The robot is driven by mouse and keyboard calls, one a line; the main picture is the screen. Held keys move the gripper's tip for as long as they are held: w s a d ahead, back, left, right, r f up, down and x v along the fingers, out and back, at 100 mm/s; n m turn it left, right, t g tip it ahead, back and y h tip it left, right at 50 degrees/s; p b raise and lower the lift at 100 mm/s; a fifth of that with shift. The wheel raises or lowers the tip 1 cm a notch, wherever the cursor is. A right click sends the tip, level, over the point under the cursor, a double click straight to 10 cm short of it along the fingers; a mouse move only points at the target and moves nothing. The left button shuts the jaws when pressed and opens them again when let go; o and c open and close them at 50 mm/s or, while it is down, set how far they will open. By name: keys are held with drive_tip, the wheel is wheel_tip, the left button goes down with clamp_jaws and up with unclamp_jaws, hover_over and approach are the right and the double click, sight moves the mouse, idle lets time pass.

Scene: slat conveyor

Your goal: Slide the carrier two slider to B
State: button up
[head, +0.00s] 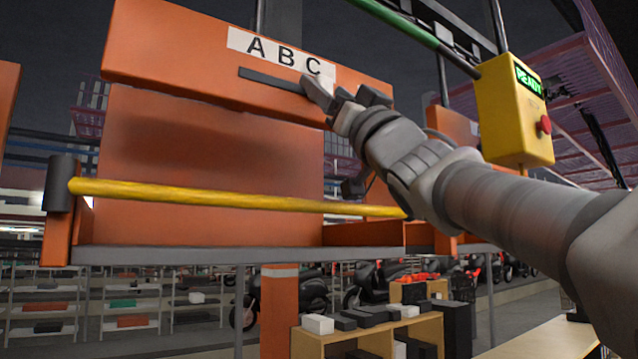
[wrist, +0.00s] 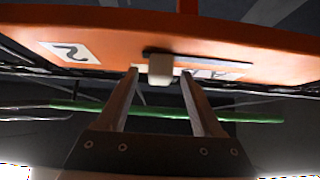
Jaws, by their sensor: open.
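The orange carrier panel (head: 200,60) bears a white A B C label (head: 275,50) above a dark slot (head: 270,80). In the wrist view, a white label with a 2 (wrist: 70,52) marks the panel, upside down. The pale slider knob (wrist: 160,69) sits at the slot's left end there, which matches the C end in the head view. My gripper (wrist: 160,72) is open, with one finger on each side of the knob and a gap showing at both. In the head view my gripper (head: 325,92) hides the knob.
A yellow bar (head: 230,197) runs across the front below the panel. A yellow control box (head: 515,110) with a red button hangs at right, near my arm. A green rail (head: 400,25) passes overhead. Shelves with boxes stand below.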

clamp_jaws()
idle(0.4)
idle(1.1)
